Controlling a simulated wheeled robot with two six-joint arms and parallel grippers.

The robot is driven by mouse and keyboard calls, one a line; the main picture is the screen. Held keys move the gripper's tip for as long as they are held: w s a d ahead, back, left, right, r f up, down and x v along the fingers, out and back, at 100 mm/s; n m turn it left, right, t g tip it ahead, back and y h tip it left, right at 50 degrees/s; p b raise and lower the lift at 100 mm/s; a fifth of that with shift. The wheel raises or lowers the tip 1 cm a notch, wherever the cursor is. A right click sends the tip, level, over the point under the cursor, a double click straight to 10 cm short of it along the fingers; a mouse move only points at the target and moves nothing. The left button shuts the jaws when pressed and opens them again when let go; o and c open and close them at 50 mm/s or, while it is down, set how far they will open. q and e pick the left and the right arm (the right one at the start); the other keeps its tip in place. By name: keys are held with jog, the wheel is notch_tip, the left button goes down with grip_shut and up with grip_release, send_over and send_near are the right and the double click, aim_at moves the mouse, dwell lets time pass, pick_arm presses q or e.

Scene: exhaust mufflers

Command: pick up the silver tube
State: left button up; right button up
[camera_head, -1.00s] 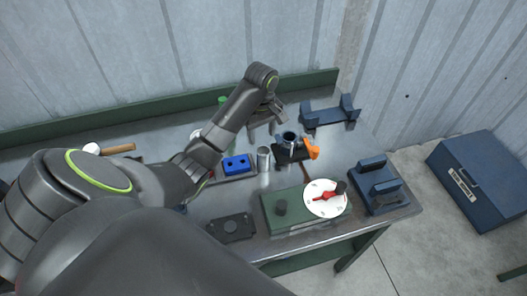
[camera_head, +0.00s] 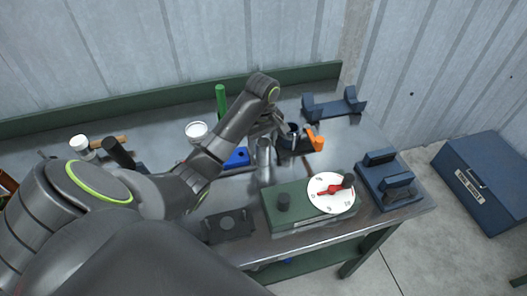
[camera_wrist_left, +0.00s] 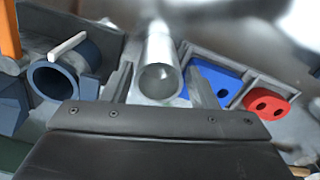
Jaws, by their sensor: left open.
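The silver tube (camera_head: 264,153) stands upright on the metal workbench (camera_head: 345,152), left of a dark blue fixture. In the left wrist view the silver tube (camera_wrist_left: 160,62) shows its round open end between the two fingers. My left gripper (camera_head: 268,134) is right at the tube, its fingers partly hidden by the arm in the head view. In the left wrist view my left gripper (camera_wrist_left: 160,88) is open, with one finger on each side of the tube and some gap visible. My right gripper is out of view.
A dark blue ring fixture (camera_wrist_left: 55,78) with an orange part (camera_head: 315,138) stands close to the tube. On its other side is a tray with a blue block (camera_wrist_left: 212,78) and a red block (camera_wrist_left: 268,103). A green box (camera_head: 300,208) with a dial sits in front.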

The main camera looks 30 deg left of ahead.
aim_at(264, 152)
pick_arm(q)
jog(key=f, duration=0.3)
jog(key=shift+d+f, duration=0.2)
jog(key=shift+f, duration=0.2)
jog(key=c, duration=0.7)
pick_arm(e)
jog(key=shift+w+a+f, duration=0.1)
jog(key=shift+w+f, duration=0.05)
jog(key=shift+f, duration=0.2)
pick_arm(q)
jog(key=shift+o, duration=0.2)
